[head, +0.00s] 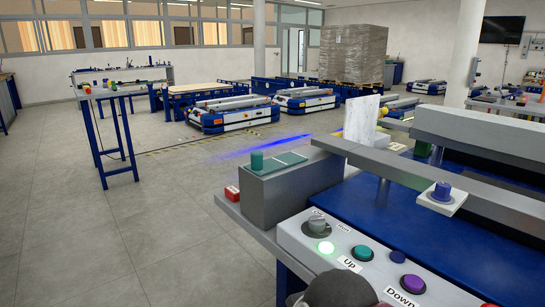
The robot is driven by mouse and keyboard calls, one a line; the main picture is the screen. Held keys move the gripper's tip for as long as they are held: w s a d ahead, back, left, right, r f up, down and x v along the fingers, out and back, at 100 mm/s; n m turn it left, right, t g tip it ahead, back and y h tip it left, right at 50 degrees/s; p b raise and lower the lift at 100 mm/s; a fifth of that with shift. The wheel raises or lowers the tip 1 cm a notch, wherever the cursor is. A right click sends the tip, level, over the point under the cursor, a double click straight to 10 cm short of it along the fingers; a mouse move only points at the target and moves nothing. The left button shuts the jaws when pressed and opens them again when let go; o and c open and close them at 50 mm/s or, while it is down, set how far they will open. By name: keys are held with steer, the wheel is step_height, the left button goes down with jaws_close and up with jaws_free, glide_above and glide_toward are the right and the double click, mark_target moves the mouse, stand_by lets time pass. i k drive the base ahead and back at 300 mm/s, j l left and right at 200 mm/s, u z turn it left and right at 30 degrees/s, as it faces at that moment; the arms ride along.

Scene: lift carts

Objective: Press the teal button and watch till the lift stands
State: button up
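A teal button (362,253) sits on a pale sloped control panel (290,237) at the lower right, beside a label reading "Up" (349,264). A purple button (413,284) is to its right, by a "Down" label (400,297). My gripper (340,290) shows as a dark rounded shape at the bottom edge, just below the teal button in the picture. Its fingers are not clear, and I cannot tell whether it touches the panel. Low blue-and-white lift carts (232,113) stand on the far floor.
A blue knob (442,191) sits on a white block to the right. A narrow blue-legged table (124,93) stands at left. Grey floor (150,225) lies open between them.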

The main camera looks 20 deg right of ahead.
mark_target(361, 250)
steer(key=j+z, duration=0.1)
steer(key=z, duration=0.35)
steer(key=k+z, duration=0.1)
steer(key=z, duration=0.4)
steer(key=k+z, duration=0.1)
steer(key=z, duration=0.8)
steer(key=k+z, duration=0.15)
steer(key=z, duration=0.35)
